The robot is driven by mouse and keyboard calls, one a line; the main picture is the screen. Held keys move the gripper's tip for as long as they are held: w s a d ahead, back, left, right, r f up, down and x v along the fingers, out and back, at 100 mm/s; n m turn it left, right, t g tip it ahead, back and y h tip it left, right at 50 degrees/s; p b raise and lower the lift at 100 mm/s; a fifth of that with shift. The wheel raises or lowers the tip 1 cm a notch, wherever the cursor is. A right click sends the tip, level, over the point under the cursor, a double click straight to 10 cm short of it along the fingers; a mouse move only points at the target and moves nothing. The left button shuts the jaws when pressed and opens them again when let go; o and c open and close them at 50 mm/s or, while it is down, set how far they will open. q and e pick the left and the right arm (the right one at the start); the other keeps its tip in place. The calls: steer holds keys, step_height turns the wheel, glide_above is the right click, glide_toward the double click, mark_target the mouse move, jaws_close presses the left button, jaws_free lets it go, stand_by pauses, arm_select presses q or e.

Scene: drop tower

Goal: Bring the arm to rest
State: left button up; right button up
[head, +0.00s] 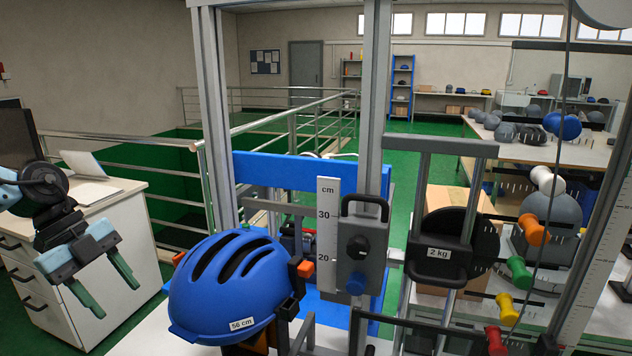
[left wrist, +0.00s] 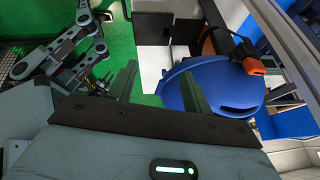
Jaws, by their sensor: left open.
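My left gripper (head: 107,297) hangs at the left of the head view, in front of the white drawer cabinet. Its two green fingers are spread apart with nothing between them. It is to the left of the blue helmet (head: 225,285) and apart from it. The helmet carries a "56 cm" label and sits on a mount at the drop tower. In the left wrist view the open fingers (left wrist: 160,85) show, with the helmet (left wrist: 215,90) beyond the right finger. My right gripper is not seen in either view.
The drop tower's grey posts (head: 372,100), ruler (head: 327,230) and grey latch box (head: 362,245) stand right of the helmet. A black "2 kg" weight (head: 440,253) is farther right. The cabinet (head: 70,265) stands close behind my left gripper. Metal railings (head: 165,145) run behind.

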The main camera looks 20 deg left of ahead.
arm_select(q)
steer(key=s+d+f+n+t+h+p, duration=0.1)
steer(key=s+d+f+n+t+p, duration=0.2)
steer(key=f, duration=0.5)
steer(key=s+d+f+n+t, duration=0.2)
steer(key=s+f+n+t, duration=0.15)
steer(key=f, duration=0.45)
steer(key=s+d+f+n+t+h+p, duration=0.1)
steer(key=s+d+f+n+t+p, duration=0.2)
steer(key=f, duration=0.5)
steer(key=s+d+f+n+y+p, duration=0.1)
steer(key=s+d+f+n, duration=0.3)
steer(key=s+d, duration=0.4)
steer(key=s+d+f+n+g+y+p, duration=0.1)
steer(key=s+d+f+n+y, duration=0.3)
steer(key=s+d, duration=0.4)
steer(key=shift+s+d+f+n, duration=0.45)
steer(key=shift+s+f, duration=0.15)
steer(key=shift+s, duration=0.45)
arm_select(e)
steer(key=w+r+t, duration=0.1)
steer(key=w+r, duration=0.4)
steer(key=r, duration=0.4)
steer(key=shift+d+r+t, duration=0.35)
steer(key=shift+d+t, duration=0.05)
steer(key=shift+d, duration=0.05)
